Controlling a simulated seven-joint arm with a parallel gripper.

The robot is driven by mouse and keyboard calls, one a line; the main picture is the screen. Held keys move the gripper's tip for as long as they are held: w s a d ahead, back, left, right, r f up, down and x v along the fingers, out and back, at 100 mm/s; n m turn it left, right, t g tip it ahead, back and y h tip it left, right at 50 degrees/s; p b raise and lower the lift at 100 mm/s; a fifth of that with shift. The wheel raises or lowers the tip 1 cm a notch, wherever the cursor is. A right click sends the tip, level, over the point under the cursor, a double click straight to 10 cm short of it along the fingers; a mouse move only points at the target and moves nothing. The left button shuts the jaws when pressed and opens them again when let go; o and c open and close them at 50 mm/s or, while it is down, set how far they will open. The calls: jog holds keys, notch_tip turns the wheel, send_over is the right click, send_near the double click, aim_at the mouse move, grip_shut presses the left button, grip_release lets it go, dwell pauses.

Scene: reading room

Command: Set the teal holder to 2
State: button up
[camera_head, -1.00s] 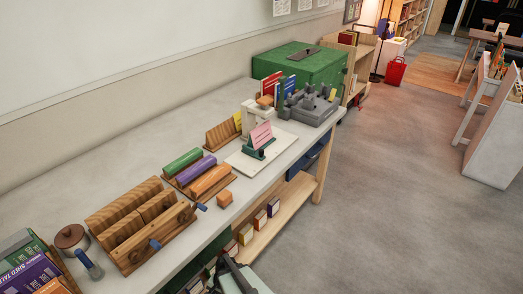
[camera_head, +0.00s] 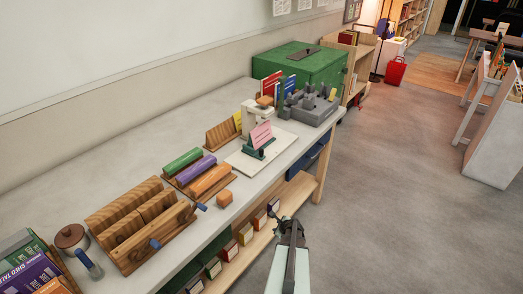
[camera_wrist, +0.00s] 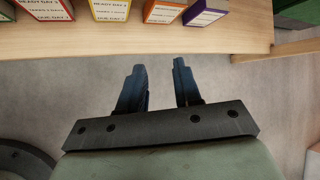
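The teal holder (camera_head: 256,153) stands on a white board on the bench in the head view, with a pink card (camera_head: 261,135) held upright in it. Any number marks on the holder are too small to read. My gripper (camera_head: 287,220) is off the bench's front edge, low and to the right of the holder. In the wrist view its two dark blue fingers (camera_wrist: 160,85) are apart with nothing between them. The holder is not in the wrist view.
A white board (camera_head: 238,163) lies under the holder. A white stand (camera_head: 254,116) and a grey block fixture (camera_head: 312,108) are behind it. Boxes labelled READY DAY (camera_wrist: 110,10) line the lower shelf (camera_wrist: 150,42).

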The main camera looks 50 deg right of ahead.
jog(key=s+d+r+n+h, duration=0.1)
jog(key=s+d+r+h, duration=0.1)
jog(key=d+r, duration=0.65)
jog(key=s+d+r+n+h, duration=0.1)
jog(key=s+d+r, duration=0.2)
jog(key=d+r, duration=0.5)
jog(key=d+r+n+g+h, duration=0.25)
jog(key=r+n, duration=0.65)
jog(key=r, duration=1.1)
jog(key=d+r+n+g+h, duration=0.1)
jog(key=d+r+n+g, duration=0.15)
jog(key=r+n, duration=1.25)
jog(key=r+m+t+y, duration=0.1)
jog(key=r+y, duration=0.1)
jog(key=y, duration=0.5)
send_over(261, 151)
jog(key=s+a, duration=0.4)
jog(key=x, duration=1.3)
jog(key=shift+w+d+f, duration=0.15)
jog(key=shift+w+f, duration=0.05)
jog(key=shift+f, duration=0.15)
